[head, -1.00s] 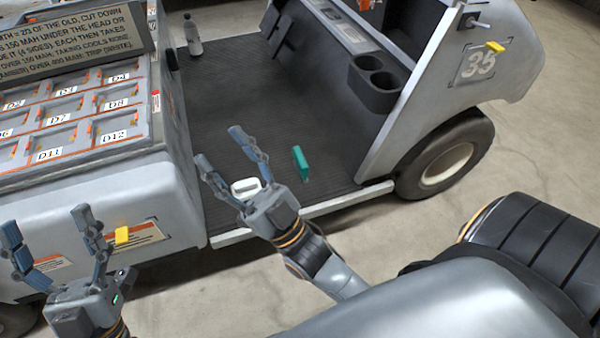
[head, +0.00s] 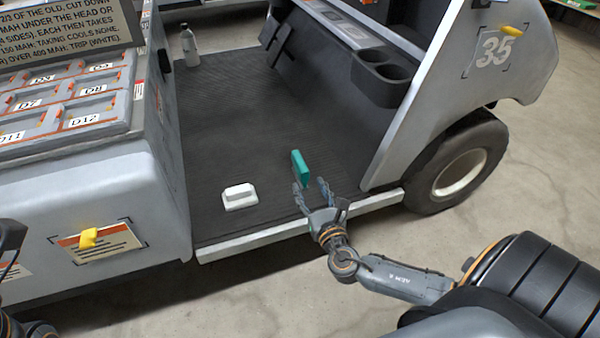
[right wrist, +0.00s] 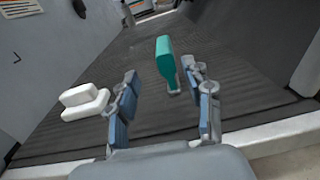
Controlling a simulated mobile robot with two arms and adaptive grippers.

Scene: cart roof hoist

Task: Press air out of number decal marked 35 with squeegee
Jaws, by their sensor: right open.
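The number decal marked 35 (head: 493,52) is on the cart's grey front panel at the upper right of the head view, with a yellow piece at its top right. In the right wrist view the teal tool shows between and beyond the open fingers (right wrist: 158,85), with nothing held. Only dark parts of my left arm show at the left edge.
A white block with a raised grip (head: 240,196) lies on the cart floor left of the teal tool. A bottle (head: 189,45) stands at the back. A pale sill (head: 270,236) edges the floor. Cup holders (head: 383,75) and a wheel (head: 458,172) are to the right.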

